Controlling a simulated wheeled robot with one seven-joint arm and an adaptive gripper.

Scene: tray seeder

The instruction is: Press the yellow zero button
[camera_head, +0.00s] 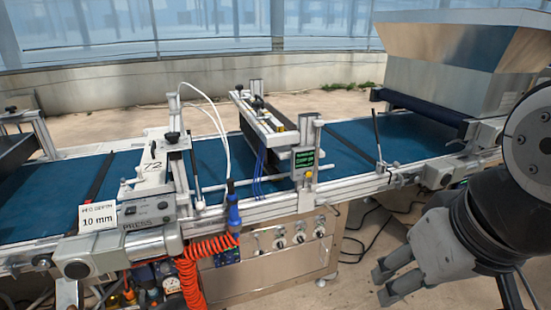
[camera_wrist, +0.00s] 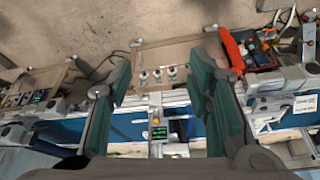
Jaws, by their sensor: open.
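The yellow zero button (camera_head: 308,174) is a small round knob just below a small green-lit display (camera_head: 304,159) on a grey post at the front rail of the conveyor. In the wrist view the yellow button (camera_wrist: 157,121) shows beside the green display (camera_wrist: 159,133), between my fingers in the picture. My gripper (camera_head: 382,284) is at the lower right in the head view, in front of the machine and apart from the button. Its two teal-padded fingers are spread with nothing between them in the wrist view (camera_wrist: 162,80).
A cabinet with several knobs (camera_head: 279,243) stands below the rail. A metal hopper (camera_head: 450,65) is at the back right. The floor right of the cabinet has loose cables.

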